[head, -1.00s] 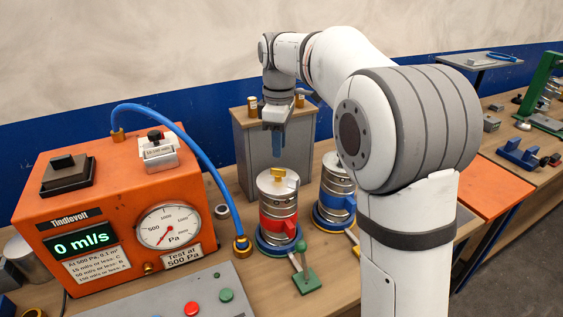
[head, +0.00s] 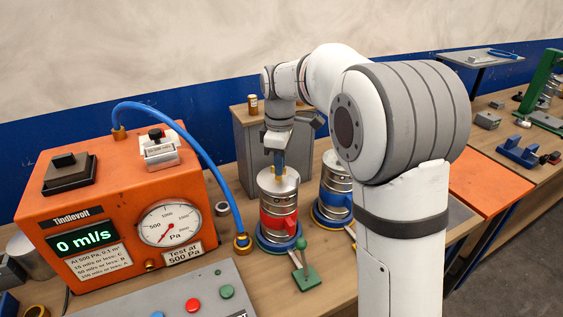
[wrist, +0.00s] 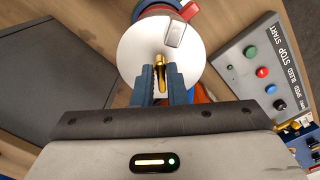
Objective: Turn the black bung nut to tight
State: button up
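A drum-like steel duct piece with a red band (head: 277,222) stands on the bench. On its round pale top, a brass-yellow winged nut (wrist: 160,70) stands upright at the centre. It also shows in the head view (head: 273,171). I see no black nut on this piece; the nut here looks yellow. My gripper (wrist: 161,75) points down over the top, its blue fingers on either side of the nut. A narrow gap seems to show beside the nut, so the fingers look open around it. My gripper also shows in the head view (head: 279,165).
A blue-banded duct piece (head: 336,198) stands close on the right. The orange test box (head: 115,215) and its blue hose (head: 215,170) are on the left. A grey cabinet (head: 245,140) stands behind. A green-based lever (head: 306,277) and a grey button panel (head: 185,300) lie in front.

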grip_shut()
jog(key=shift+d, duration=0.25)
jog(key=shift+a, duration=0.15)
jog(key=shift+a+m, duration=0.1)
jog(key=shift+m, duration=0.3)
